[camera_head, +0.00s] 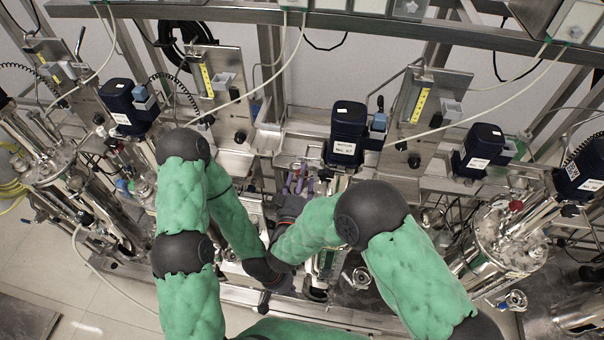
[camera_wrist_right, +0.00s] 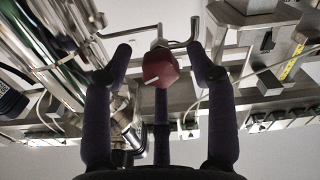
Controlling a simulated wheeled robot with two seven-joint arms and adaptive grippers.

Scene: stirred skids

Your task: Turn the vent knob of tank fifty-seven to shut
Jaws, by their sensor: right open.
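In the right wrist view a red faceted knob (camera_wrist_right: 159,71) with a short white mark sits on a metal fitting. The mark lies at a slant. My right gripper (camera_wrist_right: 162,52) is open, its purple fingers on either side of the knob, with gaps visible. A further finger shows below the knob. In the head view my right gripper (camera_head: 297,181) is at the middle skid, below its dark blue motor (camera_head: 346,134); the knob is hidden there. My left gripper (camera_head: 267,303) is low in the middle; its fingers are not clear. The tank number is not readable.
A steel tank (camera_head: 510,235) with a red-topped fitting stands at the right, another steel vessel (camera_head: 45,165) at the left. Panels with yellow scales (camera_head: 420,105), hoses and thin pipes crowd the back. Thin metal rods run close to the knob in the wrist view.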

